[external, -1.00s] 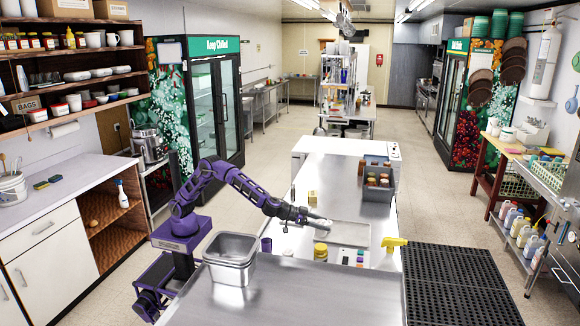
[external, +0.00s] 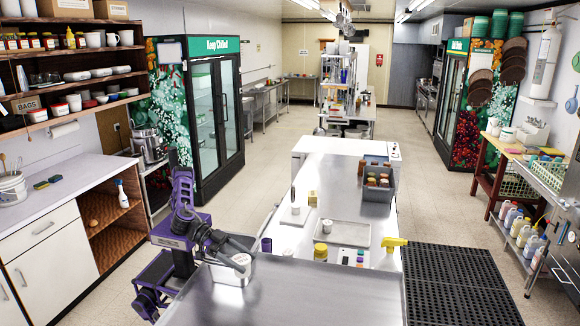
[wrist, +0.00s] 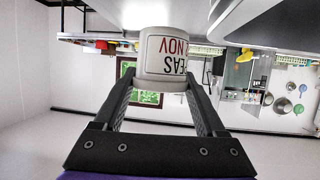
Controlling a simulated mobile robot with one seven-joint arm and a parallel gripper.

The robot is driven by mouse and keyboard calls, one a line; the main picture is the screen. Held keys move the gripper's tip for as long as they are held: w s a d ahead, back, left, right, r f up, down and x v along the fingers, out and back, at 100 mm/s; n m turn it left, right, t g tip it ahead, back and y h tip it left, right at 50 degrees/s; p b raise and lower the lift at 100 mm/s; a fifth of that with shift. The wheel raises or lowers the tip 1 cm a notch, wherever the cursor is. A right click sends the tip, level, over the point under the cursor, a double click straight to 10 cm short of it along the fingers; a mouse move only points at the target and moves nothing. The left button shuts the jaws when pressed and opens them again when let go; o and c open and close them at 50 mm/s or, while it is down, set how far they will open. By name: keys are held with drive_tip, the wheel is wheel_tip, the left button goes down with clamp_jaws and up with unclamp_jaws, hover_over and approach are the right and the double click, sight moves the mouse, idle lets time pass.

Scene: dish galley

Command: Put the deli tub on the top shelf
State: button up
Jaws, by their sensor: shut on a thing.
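The deli tub (wrist: 165,52) is a small white tub with red and dark lettering, seen upside down in the wrist view. My gripper (wrist: 160,88) is shut on it, with one dark finger on each side. In the external view my gripper (external: 238,262) holds the tub (external: 243,259) in front of the steel pan; whether they touch cannot be told.
The steel pan (external: 234,276) stands on the near counter (external: 310,295). A white cabinet counter (external: 70,195) lies below the shelves.

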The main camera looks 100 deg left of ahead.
drive_tip(key=s+d+f+h, duration=0.1)
drive_tip(key=s+d+f, duration=0.1)
drive_tip(key=s+d, duration=0.2)
drive_tip(key=shift+m, duration=0.4)
drive_tip(key=shift+s+f, duration=0.15)
drive_tip(key=shift+f, duration=4.75)
drive_tip(key=shift+f, duration=0.1)
drive_tip(key=o, duration=1.4)
drive_tip(key=shift+f, duration=0.1)
drive_tip(key=shift+r, duration=0.2)
drive_tip(key=v, duration=0.4)
